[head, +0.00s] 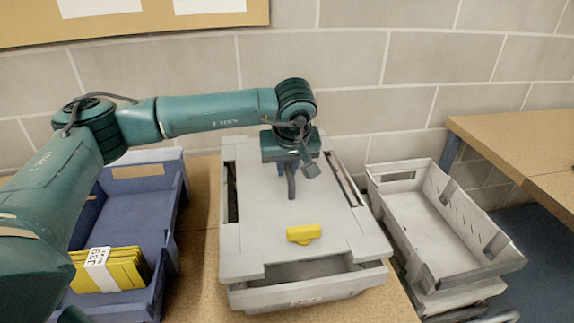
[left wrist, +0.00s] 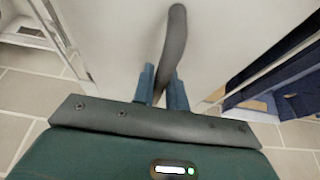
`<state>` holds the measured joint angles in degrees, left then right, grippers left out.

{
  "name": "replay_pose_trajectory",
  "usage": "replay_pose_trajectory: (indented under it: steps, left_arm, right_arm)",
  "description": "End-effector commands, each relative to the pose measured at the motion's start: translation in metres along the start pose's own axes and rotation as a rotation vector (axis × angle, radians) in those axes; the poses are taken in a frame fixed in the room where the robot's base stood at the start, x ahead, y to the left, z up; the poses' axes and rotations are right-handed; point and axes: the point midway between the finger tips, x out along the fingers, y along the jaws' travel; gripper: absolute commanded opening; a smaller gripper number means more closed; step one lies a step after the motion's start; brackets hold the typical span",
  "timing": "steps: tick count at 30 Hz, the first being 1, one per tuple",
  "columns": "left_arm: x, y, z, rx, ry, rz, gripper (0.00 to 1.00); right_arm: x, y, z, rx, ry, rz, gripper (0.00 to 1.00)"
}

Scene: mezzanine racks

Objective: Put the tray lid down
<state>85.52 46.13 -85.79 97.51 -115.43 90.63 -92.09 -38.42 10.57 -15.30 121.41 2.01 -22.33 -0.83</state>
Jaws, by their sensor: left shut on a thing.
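The pale grey tray lid (head: 270,215) is a flat plate over a grey tray (head: 310,292). It covers most of the tray; dark openings show along both sides and at the front. I cannot tell whether the lid rests on the rim or hangs just above it. A dark grey handle (head: 291,184) stands up from the lid. My left gripper (head: 287,168) points down and is shut on this handle. In the left wrist view the two blue fingers (left wrist: 161,88) flank the curved handle (left wrist: 174,40). My right gripper is not in view.
A yellow piece (head: 303,234) sits on the lid's front part. A blue bin (head: 172,215) with yellow packs (head: 110,270) stands left on the wooden table (head: 200,255). An empty grey crate (head: 440,240) stands right. A brick wall (head: 350,55) is behind.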

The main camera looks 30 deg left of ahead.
Motion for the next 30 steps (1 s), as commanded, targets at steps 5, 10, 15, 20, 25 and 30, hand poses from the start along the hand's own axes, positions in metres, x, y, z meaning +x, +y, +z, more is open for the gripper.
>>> replay_pose_trajectory:
  steps: [5,10,15,20,25,30]
  left_arm:
    - [0.005,0.001,0.002,-0.001,0.002,0.002,0.0]
    - [0.006,0.001,0.002,-0.001,0.002,0.002,0.0]
    - [0.007,0.0,0.003,0.0,0.0,0.0,0.28]
    - [0.007,0.0,0.003,0.0,0.0,0.0,0.36]
    - [0.006,0.0,0.002,0.0,0.0,0.0,0.36]
    - [-0.008,0.0,-0.004,0.0,0.001,0.001,0.36]
  right_arm:
    - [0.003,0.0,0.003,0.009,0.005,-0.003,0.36]
    - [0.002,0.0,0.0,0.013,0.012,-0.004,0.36]
    - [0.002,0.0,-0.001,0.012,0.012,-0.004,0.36]
    - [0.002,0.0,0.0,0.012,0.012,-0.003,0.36]
    - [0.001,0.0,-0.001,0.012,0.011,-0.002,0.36]
    - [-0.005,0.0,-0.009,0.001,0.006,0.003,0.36]
